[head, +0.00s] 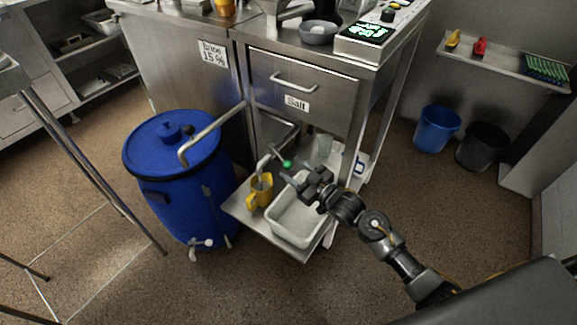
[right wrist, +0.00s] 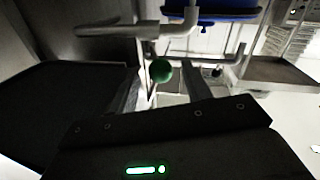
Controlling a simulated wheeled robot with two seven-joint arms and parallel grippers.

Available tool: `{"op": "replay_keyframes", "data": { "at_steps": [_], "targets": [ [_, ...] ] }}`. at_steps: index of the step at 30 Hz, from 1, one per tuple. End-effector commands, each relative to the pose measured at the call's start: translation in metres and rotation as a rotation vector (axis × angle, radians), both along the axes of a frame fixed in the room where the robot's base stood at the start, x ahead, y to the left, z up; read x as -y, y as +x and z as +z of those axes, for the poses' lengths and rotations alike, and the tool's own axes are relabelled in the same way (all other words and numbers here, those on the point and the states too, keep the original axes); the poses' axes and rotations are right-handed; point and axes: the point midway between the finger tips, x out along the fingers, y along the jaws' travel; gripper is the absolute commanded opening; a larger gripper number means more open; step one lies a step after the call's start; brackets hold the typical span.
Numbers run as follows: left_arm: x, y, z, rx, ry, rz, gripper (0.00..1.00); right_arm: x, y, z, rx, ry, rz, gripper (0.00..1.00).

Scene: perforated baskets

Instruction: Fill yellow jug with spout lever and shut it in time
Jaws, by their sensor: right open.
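The yellow jug (head: 261,191) stands upright on the low steel shelf, under the metal spout (head: 262,166). Whether liquid runs or how full the jug is cannot be made out. The spout lever ends in a green knob (head: 287,163), just right of the spout. My right gripper (head: 291,174) is open close to the knob. In the right wrist view, the green knob (right wrist: 160,71) shows between the spread fingers of the right gripper (right wrist: 161,88), near their tips; contact cannot be told. My left gripper is not in view.
A white tub (head: 296,222) stands on the shelf (head: 238,207) right of the jug. A blue barrel (head: 175,185) stands left of it, with a bent pipe (head: 212,132) above. The cabinet with a Salt drawer (head: 305,90) overhangs the shelf. Floor is free in front.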

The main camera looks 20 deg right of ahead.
Motion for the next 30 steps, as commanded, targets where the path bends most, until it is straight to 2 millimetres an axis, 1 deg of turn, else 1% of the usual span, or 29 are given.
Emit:
{"op": "replay_keyframes", "data": {
  "at_steps": [1,3,6,10,17,20,28,30],
  "targets": [
    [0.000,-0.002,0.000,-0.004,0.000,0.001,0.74,-0.004,0.007,0.000,0.001,0.002,0.000,0.48],
    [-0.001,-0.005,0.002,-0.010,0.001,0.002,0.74,-0.008,0.014,0.000,0.000,0.001,0.000,0.48],
    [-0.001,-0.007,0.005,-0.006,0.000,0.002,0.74,-0.012,0.021,0.000,0.000,0.001,0.000,0.48],
    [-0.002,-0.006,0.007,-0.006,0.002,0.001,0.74,-0.015,0.025,0.000,0.000,0.001,0.000,0.48],
    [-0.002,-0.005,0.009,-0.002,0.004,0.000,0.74,-0.015,0.025,0.000,0.000,0.000,0.000,0.48],
    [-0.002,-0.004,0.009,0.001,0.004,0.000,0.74,-0.014,0.025,0.000,0.000,0.000,0.000,0.37],
    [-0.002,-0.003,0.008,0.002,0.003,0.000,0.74,-0.014,0.025,0.000,0.000,0.000,0.000,0.01],
    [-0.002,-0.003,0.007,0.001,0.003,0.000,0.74,-0.014,0.025,0.000,0.000,0.000,0.000,0.00]
  ]
}}
